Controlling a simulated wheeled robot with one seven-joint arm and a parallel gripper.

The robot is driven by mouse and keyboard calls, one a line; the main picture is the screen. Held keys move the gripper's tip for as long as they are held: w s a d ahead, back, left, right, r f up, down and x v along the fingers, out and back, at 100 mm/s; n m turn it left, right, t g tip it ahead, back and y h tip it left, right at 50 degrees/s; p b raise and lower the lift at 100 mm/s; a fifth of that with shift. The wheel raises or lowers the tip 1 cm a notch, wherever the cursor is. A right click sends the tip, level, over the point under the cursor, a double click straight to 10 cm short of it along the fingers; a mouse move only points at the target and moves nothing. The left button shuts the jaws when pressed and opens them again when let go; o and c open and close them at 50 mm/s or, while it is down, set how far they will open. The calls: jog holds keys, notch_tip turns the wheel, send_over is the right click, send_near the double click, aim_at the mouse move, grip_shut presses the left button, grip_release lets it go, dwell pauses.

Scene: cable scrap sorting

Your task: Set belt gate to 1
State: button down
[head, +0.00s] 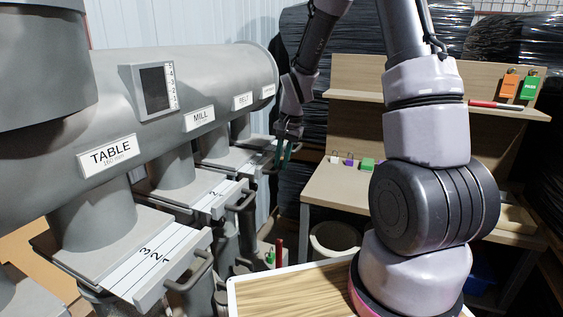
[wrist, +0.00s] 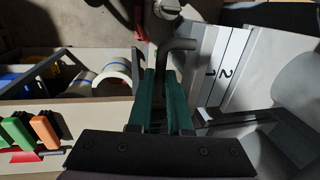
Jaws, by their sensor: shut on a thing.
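The BELT label (head: 242,101) sits on the large grey duct, with the belt gate (head: 236,159) below it, a flat grey slide plate with a handle at its outer end. My gripper (head: 284,150) is at that handle, green fingers pointing down. In the wrist view, my gripper (wrist: 160,80) is shut on a grey bar handle (wrist: 180,45). Beside it, a light slide plate (wrist: 222,65) shows the numbers 1 and 2 between dark lines. The fingers partly hide the handle. The gate's exact setting cannot be read in the head view.
The mill gate (head: 205,190) and table gate (head: 130,262), with projecting handles, stand nearer on the left. A workbench (head: 335,195) with small coloured tags is at the right. Orange (wrist: 46,130) and green tags show in the wrist view. A wood-topped surface (head: 290,290) is in front.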

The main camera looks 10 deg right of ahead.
jog(key=shift+w+a, duration=1)
jog(key=shift+a, duration=0.3)
jog(key=c, duration=0.8)
grip_release()
jog(key=shift+c, duration=0.2)
notch_tip(320, 180, up, 11)
send_over(272, 159)
jog(key=s+d, duration=0.1)
jog(key=s, duration=0.3)
jog(key=shift+s+f, duration=0.1)
jog(key=shift+f, duration=0.1)
jog(key=shift+d, duration=0.1)
